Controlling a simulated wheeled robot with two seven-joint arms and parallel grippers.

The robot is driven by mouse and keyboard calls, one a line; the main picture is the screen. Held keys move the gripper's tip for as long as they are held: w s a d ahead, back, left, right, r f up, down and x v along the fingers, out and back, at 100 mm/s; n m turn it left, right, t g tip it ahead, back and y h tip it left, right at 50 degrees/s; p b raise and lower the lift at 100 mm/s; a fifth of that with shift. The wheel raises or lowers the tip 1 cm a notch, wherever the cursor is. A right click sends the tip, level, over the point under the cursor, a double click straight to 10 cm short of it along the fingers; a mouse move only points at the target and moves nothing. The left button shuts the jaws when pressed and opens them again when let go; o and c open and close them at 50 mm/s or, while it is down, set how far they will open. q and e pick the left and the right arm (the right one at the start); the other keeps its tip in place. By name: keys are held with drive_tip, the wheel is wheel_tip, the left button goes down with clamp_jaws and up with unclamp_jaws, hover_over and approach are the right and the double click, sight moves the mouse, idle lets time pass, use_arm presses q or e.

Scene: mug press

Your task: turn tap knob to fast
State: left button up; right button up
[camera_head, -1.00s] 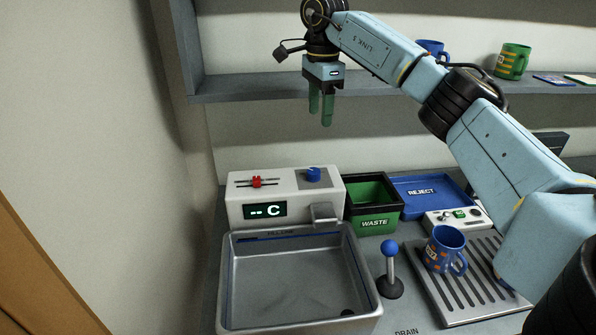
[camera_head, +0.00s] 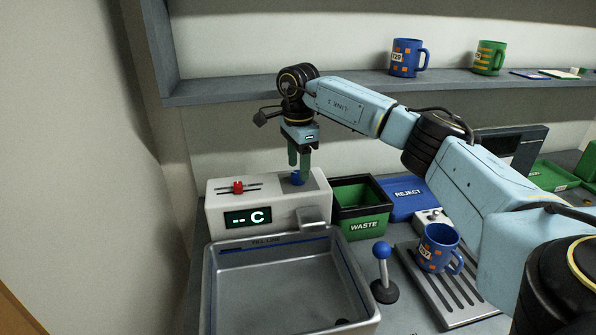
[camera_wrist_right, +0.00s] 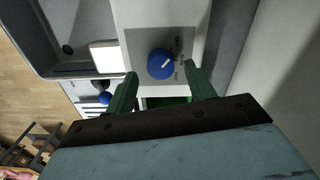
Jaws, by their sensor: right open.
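The tap knob (camera_head: 297,178) is a round blue knob on a grey plate on top of the white tap unit (camera_head: 228,203). It also shows in the right wrist view (camera_wrist_right: 161,64), with a white pointer line and small dark lettering at its side that I cannot read. My right gripper (camera_head: 299,162) is open, pointing down right over the knob. In the wrist view its green fingers stand apart, with the knob between and a little beyond their tips. I cannot tell whether they touch it. My left gripper is not in view.
A steel basin (camera_head: 285,290) stands in front of the unit, which has a red slider (camera_head: 238,187) and a display reading "-- C". A green waste bin (camera_head: 363,222), blue-topped lever (camera_head: 382,252) and blue mug (camera_head: 436,250) stand to the right. A shelf (camera_head: 240,87) runs above.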

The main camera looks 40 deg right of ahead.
drive_tip(key=shift+f, duration=1.15)
drive_tip(key=c, duration=1)
